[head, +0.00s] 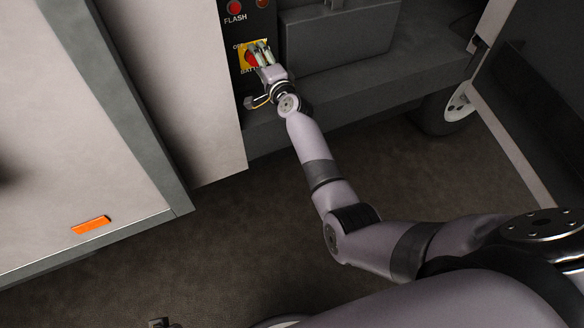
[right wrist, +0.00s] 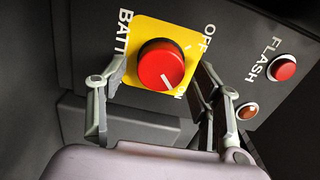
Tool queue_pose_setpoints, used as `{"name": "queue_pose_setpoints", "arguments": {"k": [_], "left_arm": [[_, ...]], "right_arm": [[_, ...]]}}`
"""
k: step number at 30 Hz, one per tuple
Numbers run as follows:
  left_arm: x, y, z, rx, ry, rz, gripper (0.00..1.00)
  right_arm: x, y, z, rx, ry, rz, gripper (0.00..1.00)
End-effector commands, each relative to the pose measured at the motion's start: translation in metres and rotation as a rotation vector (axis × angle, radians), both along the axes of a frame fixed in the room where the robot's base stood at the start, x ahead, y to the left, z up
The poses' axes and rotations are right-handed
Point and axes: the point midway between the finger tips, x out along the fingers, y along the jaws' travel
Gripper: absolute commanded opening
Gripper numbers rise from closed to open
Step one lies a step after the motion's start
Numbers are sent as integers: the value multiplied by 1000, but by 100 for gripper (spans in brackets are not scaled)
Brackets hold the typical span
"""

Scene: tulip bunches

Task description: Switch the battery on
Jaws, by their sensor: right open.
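The battery switch is a round red knob (right wrist: 160,65) on a yellow square plate (right wrist: 128,40), set in a dark panel. In the right wrist view its white mark points to the lower right, toward a partly hidden label ending in N. The OFF label is at the plate's upper right. In the head view the yellow plate (head: 241,61) is partly covered by my right gripper (head: 259,49). My right gripper (right wrist: 160,76) is open, one finger on each side of the knob; contact with it is not clear. My left gripper cannot be made out.
A red FLASH button (right wrist: 282,67) and a small orange-red lamp (right wrist: 247,111) sit beside the switch. A grey box (head: 340,42) stands right of the panel. A pale open door (head: 110,130) with an orange reflector (head: 91,225) stands at left. Bare floor lies below.

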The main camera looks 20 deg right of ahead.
Motion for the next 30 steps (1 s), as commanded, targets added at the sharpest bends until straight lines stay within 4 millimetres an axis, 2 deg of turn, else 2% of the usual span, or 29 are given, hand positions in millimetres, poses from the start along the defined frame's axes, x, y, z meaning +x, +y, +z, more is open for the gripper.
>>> {"name": "queue_pose_setpoints", "arguments": {"k": [8,12,18,19,20,30], "left_arm": [[1,0,-14,0,-2,-1,0],[1,0,-34,0,-2,-1,0],[1,0,-63,0,-3,-1,0],[1,0,-50,0,-4,-1,0],[1,0,-46,0,-4,-1,0],[1,0,-29,0,-3,-1,0]], "right_arm": [[0,1,-1,-678,-25,0,59],[0,2,-3,-996,-36,-1,59],[0,3,-4,-1355,-48,-2,59],[-8,3,3,-1343,-44,-1,59],[-15,3,5,-1338,-44,0,59],[-80,1,5,-1330,-43,1,59]]}}
